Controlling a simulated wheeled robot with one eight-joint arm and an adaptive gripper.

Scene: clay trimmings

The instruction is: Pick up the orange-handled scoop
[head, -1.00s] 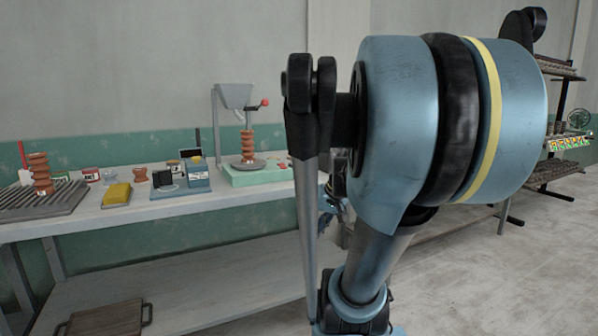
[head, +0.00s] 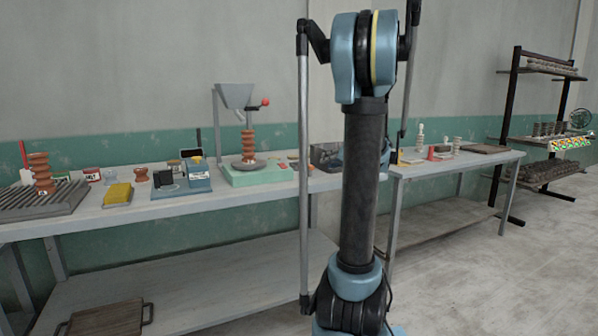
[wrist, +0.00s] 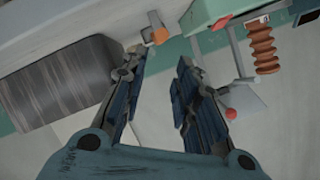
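A small orange piece (wrist: 155,20) shows at the top of the wrist view, just beyond the left finger's tip. It may be the scoop's handle; I cannot make out a scoop's bowl. My gripper (wrist: 161,61) is open, with its two dark blue fingers apart and nothing between them. The orange piece is not between the fingers. In the head view my arm hides the gripper, and I cannot clearly pick out the scoop among the small items at the bench's right end.
The left bench (head: 110,214) carries a ribbed grey tray (head: 75,196), a yellow block (head: 118,194), a hopper stand (head: 235,96) with a red-knobbed lever (head: 265,102), and a dark bin (head: 325,155). The stand's brown coil (wrist: 264,48) is right of my fingers in the wrist view. A second bench (head: 450,167) stands right.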

